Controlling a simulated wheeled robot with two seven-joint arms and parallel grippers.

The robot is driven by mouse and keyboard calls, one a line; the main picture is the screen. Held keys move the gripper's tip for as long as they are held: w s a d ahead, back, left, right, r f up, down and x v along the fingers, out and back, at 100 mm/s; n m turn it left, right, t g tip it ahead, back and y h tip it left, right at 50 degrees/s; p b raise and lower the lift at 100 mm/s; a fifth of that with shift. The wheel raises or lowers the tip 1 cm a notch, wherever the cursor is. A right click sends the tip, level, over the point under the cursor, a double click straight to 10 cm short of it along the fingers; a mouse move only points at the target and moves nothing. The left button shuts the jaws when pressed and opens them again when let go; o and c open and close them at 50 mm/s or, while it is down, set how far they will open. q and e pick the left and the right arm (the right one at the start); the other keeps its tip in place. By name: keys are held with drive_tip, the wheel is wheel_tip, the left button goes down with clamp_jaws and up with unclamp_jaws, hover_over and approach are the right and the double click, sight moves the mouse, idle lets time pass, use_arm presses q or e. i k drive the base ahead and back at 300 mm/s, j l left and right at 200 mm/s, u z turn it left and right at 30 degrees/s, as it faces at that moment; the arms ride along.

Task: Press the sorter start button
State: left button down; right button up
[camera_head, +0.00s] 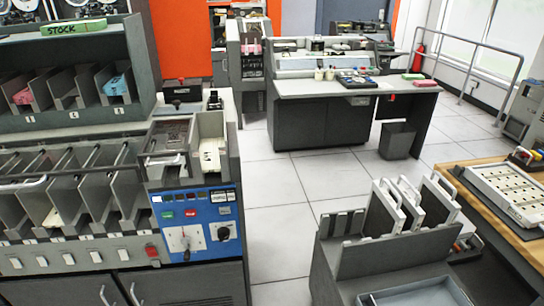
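The sorter (108,205) stands at the left, with a row of slanted grey pockets along its front. Its blue control panel (195,222) is at the right end of that front. On the panel are a small green button (167,214) and a small red button (190,213) beside it; their labels are too small to read. Below them are a white plate with a dark lever (185,240) and a round black knob (223,232). A card feed hopper (210,145) sits above the panel. Neither of my grippers is in view.
A rack labelled STOCK (80,28) stands behind the sorter. A grey cart (385,250) with upright white-handled plates is at the front right, beside a wooden table (490,205). A console desk (340,85) is at the back. Tiled floor (290,215) lies clear between sorter and cart.

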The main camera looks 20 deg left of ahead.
sight(168, 215)
drive_tip(key=u, duration=1.25)
